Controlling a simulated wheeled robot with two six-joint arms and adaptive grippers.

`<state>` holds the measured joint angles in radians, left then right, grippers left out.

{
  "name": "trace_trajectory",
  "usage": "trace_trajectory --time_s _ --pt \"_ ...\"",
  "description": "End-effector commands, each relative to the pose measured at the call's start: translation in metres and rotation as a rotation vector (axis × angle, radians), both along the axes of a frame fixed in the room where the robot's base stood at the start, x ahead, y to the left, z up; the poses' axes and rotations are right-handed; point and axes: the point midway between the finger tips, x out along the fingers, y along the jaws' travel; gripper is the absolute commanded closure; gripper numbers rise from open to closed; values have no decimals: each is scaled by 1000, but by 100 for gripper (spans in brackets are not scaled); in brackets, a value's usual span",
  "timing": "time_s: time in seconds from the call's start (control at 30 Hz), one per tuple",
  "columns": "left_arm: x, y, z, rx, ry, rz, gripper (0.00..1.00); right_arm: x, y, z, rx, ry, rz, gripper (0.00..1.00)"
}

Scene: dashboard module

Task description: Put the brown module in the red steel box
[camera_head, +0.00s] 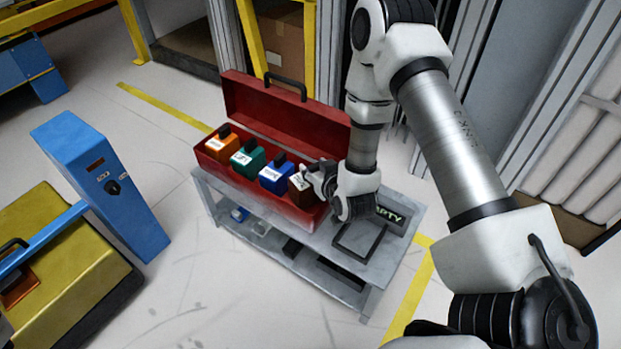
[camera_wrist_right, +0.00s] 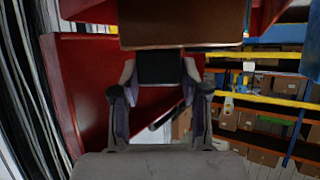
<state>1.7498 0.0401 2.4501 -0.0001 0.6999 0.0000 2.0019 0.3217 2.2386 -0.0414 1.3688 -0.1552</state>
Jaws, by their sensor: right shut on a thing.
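The red steel box (camera_head: 262,108) stands open on a grey cart, its lid raised at the back. The brown module (camera_head: 299,190) is at the box's right end, beside the blue module (camera_head: 276,175). My right gripper (camera_head: 318,178) is at the brown module and partly hides it. In the right wrist view the fingers (camera_wrist_right: 158,72) are shut on the module's black handle (camera_wrist_right: 160,66), with the brown body (camera_wrist_right: 180,30) beyond it and red box walls (camera_wrist_right: 88,90) around. Whether the module rests on the box floor is hidden. My left gripper is not in view.
Green (camera_head: 248,160) and orange (camera_head: 221,144) modules also sit in the box. A black frame (camera_head: 358,241) and a dark display sign (camera_head: 390,215) are on the cart's right end. A blue post (camera_head: 105,185) and yellow case (camera_head: 60,275) stand at left.

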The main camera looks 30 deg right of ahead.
Motion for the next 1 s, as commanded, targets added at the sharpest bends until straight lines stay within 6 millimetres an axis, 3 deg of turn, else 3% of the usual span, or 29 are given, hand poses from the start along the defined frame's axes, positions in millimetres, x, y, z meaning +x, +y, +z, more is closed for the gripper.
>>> trace_trajectory --time_s 0.03,0.1,0.43,0.47,0.5,0.53,0.87,1.0 --pt "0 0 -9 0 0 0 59 0 0 -14 -1 1 0 100" --pt "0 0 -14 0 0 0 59 0 0 -25 -1 1 0 100" --pt "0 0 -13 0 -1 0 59 0 0 -26 -1 0 0 100" --pt "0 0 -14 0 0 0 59 0 0 -27 -1 1 0 52" --pt "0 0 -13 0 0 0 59 0 0 -26 -1 1 0 38" --pt "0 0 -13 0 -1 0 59 0 0 -26 -1 1 0 30" --pt "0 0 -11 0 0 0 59 0 0 -23 0 1 0 30" --pt "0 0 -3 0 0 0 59 -15 3 -15 1 4 0 30"
